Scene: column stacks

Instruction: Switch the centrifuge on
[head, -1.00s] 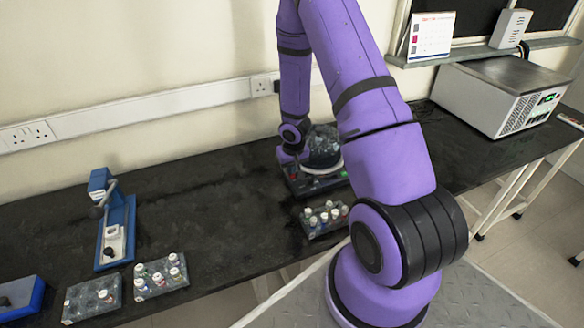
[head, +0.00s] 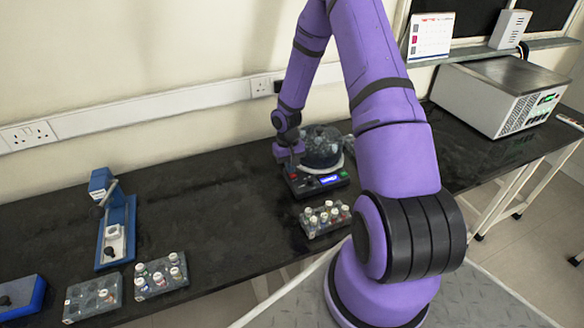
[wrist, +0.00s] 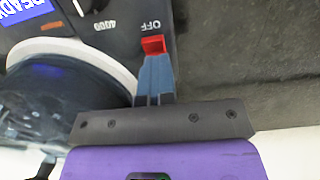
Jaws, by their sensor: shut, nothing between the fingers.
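The centrifuge (head: 322,150) stands on the dark bench, with a clear domed lid over a round rotor and a dark front panel. Its display (head: 328,180) is lit blue and reads "READY" in the wrist view (wrist: 24,8). A red switch (wrist: 153,45) sits beside the "OFF" label on the panel. My gripper (wrist: 155,60) is shut and empty, its fingertips right at the red switch; I cannot tell whether they touch. In the head view my gripper (head: 292,163) is over the panel's left end. A knob pointer shows near "4000".
A vial rack (head: 325,220) stands just in front of the centrifuge. A large white instrument (head: 500,95) is at right. The bench middle-left is clear.

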